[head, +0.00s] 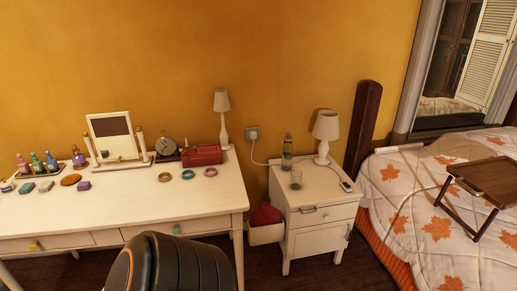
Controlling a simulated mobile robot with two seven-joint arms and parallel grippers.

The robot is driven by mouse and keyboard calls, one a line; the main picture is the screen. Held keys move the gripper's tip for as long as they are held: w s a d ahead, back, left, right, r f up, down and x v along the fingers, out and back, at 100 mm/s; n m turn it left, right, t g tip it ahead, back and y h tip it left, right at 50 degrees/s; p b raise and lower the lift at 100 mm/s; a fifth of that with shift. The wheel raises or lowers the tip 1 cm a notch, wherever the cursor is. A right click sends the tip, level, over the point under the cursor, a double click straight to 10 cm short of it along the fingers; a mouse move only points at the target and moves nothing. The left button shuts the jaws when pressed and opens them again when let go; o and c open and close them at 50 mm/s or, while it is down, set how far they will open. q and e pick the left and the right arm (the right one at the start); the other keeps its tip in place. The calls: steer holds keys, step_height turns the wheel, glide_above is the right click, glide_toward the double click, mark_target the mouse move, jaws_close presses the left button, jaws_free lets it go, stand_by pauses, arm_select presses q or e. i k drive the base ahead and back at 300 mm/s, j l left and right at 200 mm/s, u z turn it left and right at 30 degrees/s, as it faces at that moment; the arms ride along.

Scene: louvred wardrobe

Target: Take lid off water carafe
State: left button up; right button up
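The water carafe (287,155) stands upright on top of the white nightstand (322,213), near its back left. It is dark and narrow, with a paler top end that looks like its lid (287,138); the lid is too small to make out clearly. A small glass (296,180) stands just in front of the carafe. Neither of my grippers shows in the head view, so nothing is seen touching the carafe.
A white lamp (325,130) and a small dark device (346,186) share the nightstand. A cluttered white desk (215,195) stands left, with a dark chair (160,264) before it. A bed (400,190) with a folding tray (490,178) is right. Floor shows before the nightstand.

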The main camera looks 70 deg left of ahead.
mark_target(288, 138)
steer(key=u, duration=2.4)
steer(key=i+l+u, duration=0.2)
steer(key=u, duration=0.3)
steer(key=i+l+u, duration=0.15)
steer(key=l+u, duration=0.35)
steer(key=i+l+u, duration=0.2)
steer(key=l, duration=0.2)
steer(key=l+u, duration=0.2)
steer(key=l, duration=0.2)
steer(key=l+u, duration=0.15)
steer(key=l, duration=0.8)
